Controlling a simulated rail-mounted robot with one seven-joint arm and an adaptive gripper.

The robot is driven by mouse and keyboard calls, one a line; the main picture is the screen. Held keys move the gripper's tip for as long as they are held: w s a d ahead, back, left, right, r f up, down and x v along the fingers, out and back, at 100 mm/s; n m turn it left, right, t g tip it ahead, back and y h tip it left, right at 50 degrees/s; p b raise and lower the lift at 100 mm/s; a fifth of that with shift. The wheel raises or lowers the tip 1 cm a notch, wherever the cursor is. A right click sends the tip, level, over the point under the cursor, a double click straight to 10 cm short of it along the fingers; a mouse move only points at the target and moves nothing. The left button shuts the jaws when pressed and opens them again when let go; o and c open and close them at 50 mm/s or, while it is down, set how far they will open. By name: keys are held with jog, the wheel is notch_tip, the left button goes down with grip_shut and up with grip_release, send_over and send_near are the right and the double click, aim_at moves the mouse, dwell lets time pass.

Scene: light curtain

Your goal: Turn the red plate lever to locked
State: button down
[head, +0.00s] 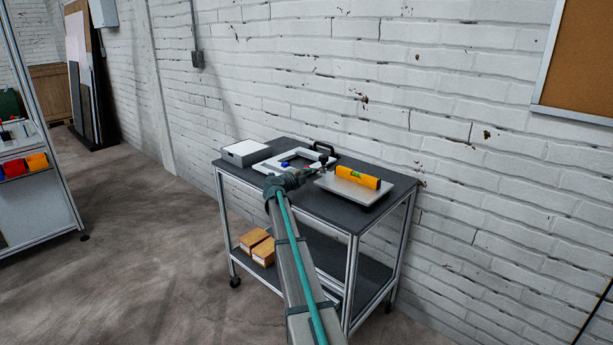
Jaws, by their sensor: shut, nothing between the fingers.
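A pale square frame or plate (264,167) lies on top of the dark cart, with a dark opening in it. A small blue part (284,165) shows at its near edge. A tiny red spot (306,168) beside my gripper may be the red lever; it is too small and too covered to tell its position. My gripper (322,168) is shut and empty, low over the right side of the frame. My wrist hides part of the frame's front; I cannot tell whether the fingers touch anything.
The cart top (390,196) also holds a white box (245,152), a black handle (323,147) behind the frame, and an orange-yellow block (357,177) on a grey plate (347,192). Cardboard boxes (254,240) sit on the lower shelf. A white brick wall (450,120) stands close behind.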

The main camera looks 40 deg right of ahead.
jog(key=shift+w, duration=0.15)
jog(key=shift+w+d+r+p, duration=0.2)
jog(key=shift+w+p, duration=0.3)
jog(key=shift+p, duration=0.35)
jog(key=shift+w+f, duration=0.2)
jog(key=shift+w, duration=0.05)
jog(key=shift+s+p, duration=0.15)
jog(key=shift+p, duration=0.15)
